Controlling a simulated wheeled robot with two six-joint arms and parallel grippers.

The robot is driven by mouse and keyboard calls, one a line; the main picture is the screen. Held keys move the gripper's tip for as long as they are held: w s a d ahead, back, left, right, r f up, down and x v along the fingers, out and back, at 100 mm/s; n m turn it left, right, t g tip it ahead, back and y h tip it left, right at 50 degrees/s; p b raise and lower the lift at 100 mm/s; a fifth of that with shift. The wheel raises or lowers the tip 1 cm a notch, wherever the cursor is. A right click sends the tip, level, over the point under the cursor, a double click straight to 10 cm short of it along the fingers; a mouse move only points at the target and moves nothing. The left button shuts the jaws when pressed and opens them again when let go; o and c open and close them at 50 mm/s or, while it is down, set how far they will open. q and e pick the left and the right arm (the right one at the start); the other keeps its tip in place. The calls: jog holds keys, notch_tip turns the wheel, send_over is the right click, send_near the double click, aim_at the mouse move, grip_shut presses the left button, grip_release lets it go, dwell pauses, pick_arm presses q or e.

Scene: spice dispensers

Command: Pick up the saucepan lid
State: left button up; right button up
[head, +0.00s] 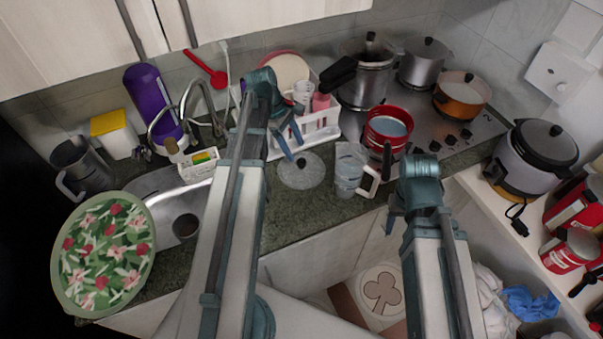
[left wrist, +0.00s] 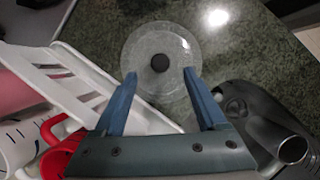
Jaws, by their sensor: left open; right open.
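The saucepan lid (head: 302,171) is a round clear glass disc with a black knob, lying flat on the dark green counter between the dish rack and the clear jug. It also shows in the left wrist view (left wrist: 140,52), with its knob near the middle. My left gripper (head: 293,144) is open and empty, above and just behind the lid. In the left wrist view its two blue fingers (left wrist: 164,84) point toward the lid, one to each side of the knob, apart from it. My right gripper (head: 392,222) is open and empty in front of the counter, right of the lid.
A white dish rack (head: 318,128) with cups stands behind the lid. A clear jug (head: 349,165) and a red pot (head: 386,126) are to its right. The sink (head: 150,182) and faucet are to the left. The counter in front of the lid is bare.

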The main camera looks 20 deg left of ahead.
aim_at(301, 161)
pick_arm(q)
jog(key=b+x, duration=0.5)
jog(key=shift+f, duration=0.15)
grip_shut()
dwell(0.4)
dwell(1.0)
